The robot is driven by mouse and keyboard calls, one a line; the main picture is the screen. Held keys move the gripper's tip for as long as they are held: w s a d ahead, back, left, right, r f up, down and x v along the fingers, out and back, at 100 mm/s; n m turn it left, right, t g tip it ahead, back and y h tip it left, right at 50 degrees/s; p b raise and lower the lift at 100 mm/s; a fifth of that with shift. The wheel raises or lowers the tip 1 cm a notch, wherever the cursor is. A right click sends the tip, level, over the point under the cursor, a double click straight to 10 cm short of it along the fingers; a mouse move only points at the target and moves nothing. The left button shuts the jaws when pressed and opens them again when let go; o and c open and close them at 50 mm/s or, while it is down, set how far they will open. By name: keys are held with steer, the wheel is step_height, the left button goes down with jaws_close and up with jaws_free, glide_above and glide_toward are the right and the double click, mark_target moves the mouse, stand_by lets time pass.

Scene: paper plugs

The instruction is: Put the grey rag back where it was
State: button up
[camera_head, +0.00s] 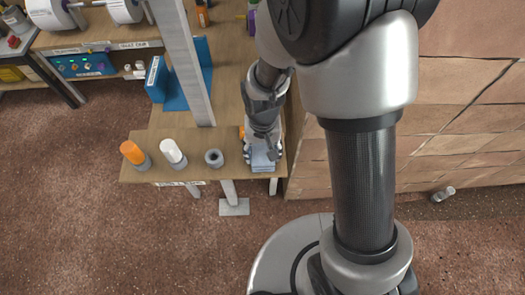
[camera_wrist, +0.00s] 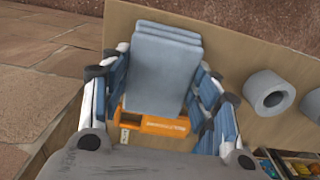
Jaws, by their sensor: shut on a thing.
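The grey rag (camera_wrist: 160,72) is a folded, layered grey-blue block between my gripper's blue-lined fingers in the wrist view. My gripper (camera_wrist: 163,60) is shut on it. In the head view my gripper (camera_head: 263,147) points down over the right end of the wooden bench, with the rag (camera_head: 264,161) showing below it near the front edge. An orange item with a slot or tray shape (camera_wrist: 155,124) sits right by the rag, between the fingers. I cannot tell whether the rag touches the bench or that item.
Left of my gripper stand an empty grey ring holder (camera_head: 214,158), a white plug (camera_head: 172,151) and an orange plug (camera_head: 132,152) in grey holders. A pale post (camera_head: 186,65) and a blue bookend (camera_head: 192,85) rise behind. A brick wall (camera_head: 450,130) lies to the right.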

steer(key=shift+f, duration=0.3)
steer(key=shift+r, duration=0.1)
steer(key=o, duration=0.9)
steer(key=shift+o, duration=0.2)
step_height(320, 180, up, 12)
steer(key=p, duration=0.3)
step_height(320, 180, up, 10)
steer(key=t, duration=0.2)
glide_above(263, 153)
steer(key=s+d, duration=0.3)
steer(key=d, duration=0.2)
steer(key=s+d+r+t, duration=0.2)
steer(key=s+d+r, duration=0.3)
steer(key=s, duration=0.5)
step_height(263, 153, up, 3)
steer(key=shift+s+d+f+t, duration=0.2)
steer(key=shift+d+t, duration=0.1)
steer(key=shift+d, duration=0.1)
steer(key=shift+f, duration=0.1)
